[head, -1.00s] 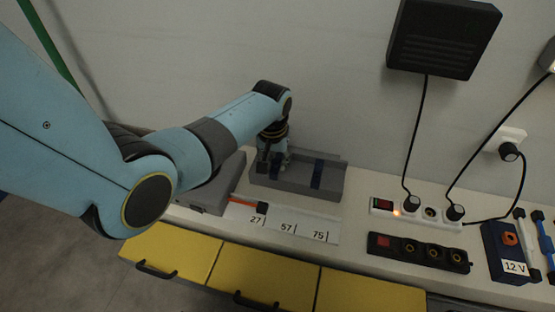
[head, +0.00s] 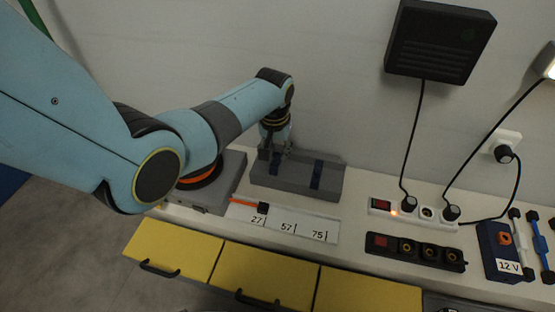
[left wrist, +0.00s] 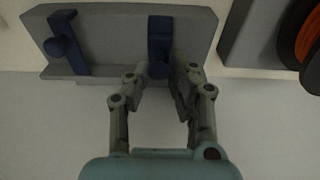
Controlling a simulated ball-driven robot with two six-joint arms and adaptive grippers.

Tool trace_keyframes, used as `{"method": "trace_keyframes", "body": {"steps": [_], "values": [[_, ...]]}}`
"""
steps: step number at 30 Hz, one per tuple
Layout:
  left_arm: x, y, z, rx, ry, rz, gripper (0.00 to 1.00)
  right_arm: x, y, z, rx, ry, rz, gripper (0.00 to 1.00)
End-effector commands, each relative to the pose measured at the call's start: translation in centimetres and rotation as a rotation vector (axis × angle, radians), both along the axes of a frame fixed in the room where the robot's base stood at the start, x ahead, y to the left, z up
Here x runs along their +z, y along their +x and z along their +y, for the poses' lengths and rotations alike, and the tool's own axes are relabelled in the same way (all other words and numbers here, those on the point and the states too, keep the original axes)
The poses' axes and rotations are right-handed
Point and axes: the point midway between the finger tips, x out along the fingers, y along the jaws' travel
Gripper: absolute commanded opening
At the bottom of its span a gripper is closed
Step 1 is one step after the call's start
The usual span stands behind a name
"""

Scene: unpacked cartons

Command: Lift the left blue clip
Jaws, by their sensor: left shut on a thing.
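The left blue clip (head: 276,164) sits across the grey trough-like holder (head: 335,188) at the back of the bench. My left gripper (head: 270,153) points down at it from above. In the left wrist view my left gripper (left wrist: 166,80) has its fingers around the near end of this clip (left wrist: 160,38) and is shut on it. The clip still lies against the holder (left wrist: 110,25). The right blue clip (head: 317,173) is apart from the gripper; it also shows in the left wrist view (left wrist: 66,45). My right gripper is not in view.
A spool with orange filament (head: 203,176) on a grey base stands left of the holder, partly behind my arm. A numbered strip (head: 285,222) with an orange-handled tool (head: 248,203) lies in front. Power strips (head: 415,252) and cables are at right.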

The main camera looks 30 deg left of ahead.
Motion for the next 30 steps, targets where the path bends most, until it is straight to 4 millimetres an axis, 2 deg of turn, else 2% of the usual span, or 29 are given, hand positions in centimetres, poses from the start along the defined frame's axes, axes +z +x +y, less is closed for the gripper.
{"method": "trace_keyframes", "body": {"steps": [30], "values": [[1.8, 3.2, 0.1, 0.001, -0.013, -0.011, 0.0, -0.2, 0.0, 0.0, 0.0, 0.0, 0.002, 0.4]]}}
